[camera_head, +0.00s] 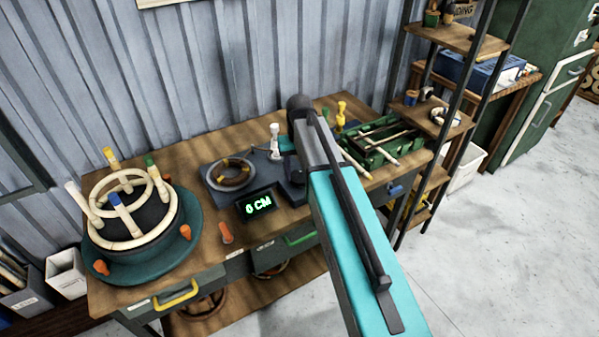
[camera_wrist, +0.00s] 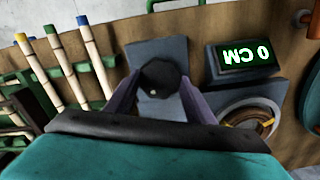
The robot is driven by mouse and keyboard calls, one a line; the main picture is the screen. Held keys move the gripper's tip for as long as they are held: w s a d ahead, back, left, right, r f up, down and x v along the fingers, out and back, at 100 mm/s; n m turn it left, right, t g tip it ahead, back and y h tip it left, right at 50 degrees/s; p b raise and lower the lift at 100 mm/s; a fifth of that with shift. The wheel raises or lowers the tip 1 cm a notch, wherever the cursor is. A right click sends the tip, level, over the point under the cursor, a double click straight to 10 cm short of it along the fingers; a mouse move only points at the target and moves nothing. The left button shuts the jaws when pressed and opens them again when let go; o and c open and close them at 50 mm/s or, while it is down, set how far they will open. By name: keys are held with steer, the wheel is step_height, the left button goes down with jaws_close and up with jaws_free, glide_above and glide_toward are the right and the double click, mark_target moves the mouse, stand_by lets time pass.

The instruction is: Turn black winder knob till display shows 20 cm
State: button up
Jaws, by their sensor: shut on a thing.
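The black winder knob (camera_wrist: 161,82) is in the middle of the wrist view, between the two fingers of my gripper (camera_wrist: 158,92). My gripper is shut on the knob. In the head view my own arm hides the knob and the gripper's fingers. The display (camera_head: 257,204) shows green digits reading 0 CM. The display also appears upside down in the wrist view (camera_wrist: 246,58).
A round rattan frame with coloured pegs (camera_head: 130,212) stands on a green turntable (camera_head: 196,212) at the left of the bench. A green tray (camera_head: 366,147) with rattan sticks lies right of my arm. An orange peg (camera_head: 226,233) stands near the front edge. A shelf rack (camera_head: 455,38) stands at the right.

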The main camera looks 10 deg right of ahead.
mark_target(299, 176)
steer(key=m, duration=1.4)
stand_by(0.4)
steer(key=o, duration=1)
steer(key=shift+o, duration=0.2)
steer(key=shift+r, duration=0.2)
step_height(299, 176, up, 14)
steer(key=b, duration=0.2)
steer(key=shift+f+b, duration=0.25)
steer(key=shift+b, duration=0.1)
